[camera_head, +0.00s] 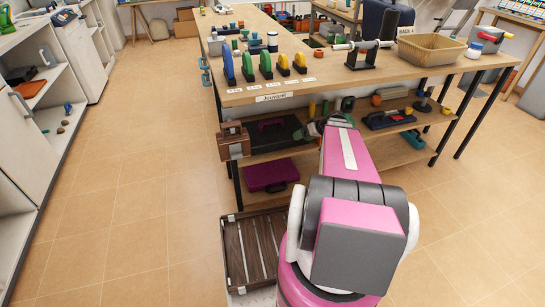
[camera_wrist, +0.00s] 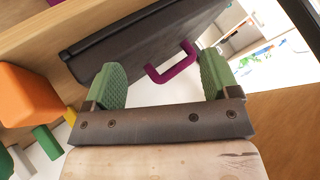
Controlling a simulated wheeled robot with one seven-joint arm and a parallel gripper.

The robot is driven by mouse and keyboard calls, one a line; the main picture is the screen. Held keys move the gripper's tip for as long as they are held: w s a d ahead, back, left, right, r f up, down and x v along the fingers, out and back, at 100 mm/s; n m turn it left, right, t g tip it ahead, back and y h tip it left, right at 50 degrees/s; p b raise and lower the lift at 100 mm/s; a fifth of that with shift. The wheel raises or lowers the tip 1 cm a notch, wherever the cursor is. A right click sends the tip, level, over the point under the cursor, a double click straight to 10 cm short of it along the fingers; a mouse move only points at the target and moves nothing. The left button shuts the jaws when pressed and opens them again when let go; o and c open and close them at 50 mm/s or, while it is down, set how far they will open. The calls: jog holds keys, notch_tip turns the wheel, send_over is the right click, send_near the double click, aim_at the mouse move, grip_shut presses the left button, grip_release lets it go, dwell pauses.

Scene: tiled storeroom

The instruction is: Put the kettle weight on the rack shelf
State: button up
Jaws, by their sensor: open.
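I cannot pick out the kettle weight with certainty. A brown boxy thing (camera_head: 234,143) with a dark top part stands at the left end of the rack's middle shelf. To its right lies a black case (camera_head: 292,131) with a purple handle. In the wrist view the black case (camera_wrist: 130,38) and its purple handle (camera_wrist: 172,64) show beyond my fingers. My gripper (camera_wrist: 165,82) is open, its two green fingers apart, with nothing gripped between them. In the head view my gripper (camera_head: 311,129) is at the shelf front, partly hidden by my arm.
The rack's lower shelf (camera_head: 325,158) holds a purple case (camera_head: 271,175). An orange block (camera_wrist: 27,95) shows in the wrist view. The top (camera_head: 340,82) carries blue, green and yellow upright pieces and a tan bin (camera_head: 430,49). The tiled floor at left is clear.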

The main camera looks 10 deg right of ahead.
jog(key=s+a+r+m+g+h, duration=0.1)
jog(key=s+a+g+h, duration=0.1)
jog(key=s+a+h, duration=0.2)
jog(key=s+a+m+g+h, duration=0.2)
jog(key=s+a, duration=0.6)
jog(key=a, duration=0.5)
jog(key=shift+a+r+m+g+h, duration=0.15)
jog(key=shift+r+m+g+h, duration=0.35)
jog(key=shift+h, duration=0.8)
jog(key=shift+f, duration=0.1)
